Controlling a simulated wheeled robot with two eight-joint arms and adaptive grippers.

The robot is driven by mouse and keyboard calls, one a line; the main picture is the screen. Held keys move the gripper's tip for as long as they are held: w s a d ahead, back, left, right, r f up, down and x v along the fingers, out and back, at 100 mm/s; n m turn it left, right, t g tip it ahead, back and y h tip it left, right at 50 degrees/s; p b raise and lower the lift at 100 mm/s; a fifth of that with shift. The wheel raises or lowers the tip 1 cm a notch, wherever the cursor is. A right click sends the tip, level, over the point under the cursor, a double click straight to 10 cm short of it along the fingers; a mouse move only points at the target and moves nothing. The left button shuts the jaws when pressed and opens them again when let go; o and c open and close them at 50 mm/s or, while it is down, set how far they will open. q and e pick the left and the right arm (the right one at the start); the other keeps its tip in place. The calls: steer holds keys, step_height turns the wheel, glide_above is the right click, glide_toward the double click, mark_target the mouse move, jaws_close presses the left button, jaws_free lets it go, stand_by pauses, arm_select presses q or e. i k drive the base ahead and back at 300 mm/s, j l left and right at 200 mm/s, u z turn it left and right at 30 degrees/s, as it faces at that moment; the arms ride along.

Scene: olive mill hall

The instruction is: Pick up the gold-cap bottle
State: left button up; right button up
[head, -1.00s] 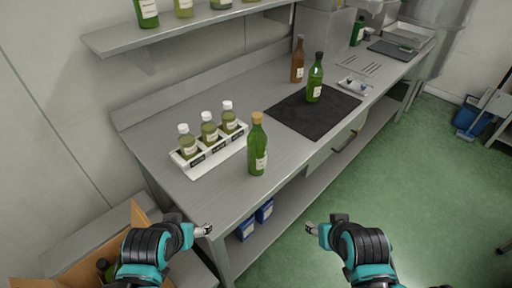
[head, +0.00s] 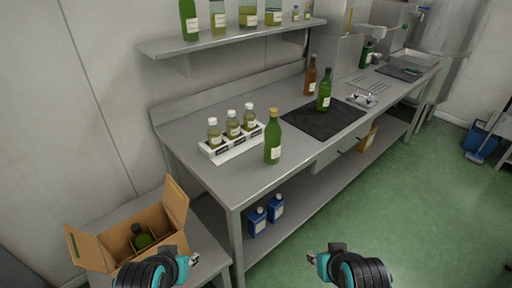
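The gold-cap bottle (head: 272,141) is green glass with a pale label and a gold cap. It stands upright on the steel counter (head: 211,176), near the front edge at the left end. My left gripper (head: 193,259) is low in the head view, below and left of the bottle and apart from it. My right gripper (head: 311,256) is low in the view, below and right of the bottle, also apart from it. Both grippers are small in the picture, and their finger gaps are unclear. I see nothing held in either.
A white rack (head: 217,154) with three small white-capped bottles stands just left of the gold-cap bottle. A black mat (head: 309,124) carries a dark-capped green bottle (head: 325,90), near a brown bottle (head: 310,76). An open cardboard box (head: 109,243) stands lower left. A shelf (head: 200,43) hangs above.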

mark_target(273, 133)
steer(key=i+l+u, duration=0.15)
steer(key=u, duration=0.3)
steer(key=i+l+u, duration=0.1)
steer(key=u, duration=0.35)
steer(key=l+u, duration=0.4)
steer(key=i+j, duration=0.05)
steer(key=j, duration=0.05)
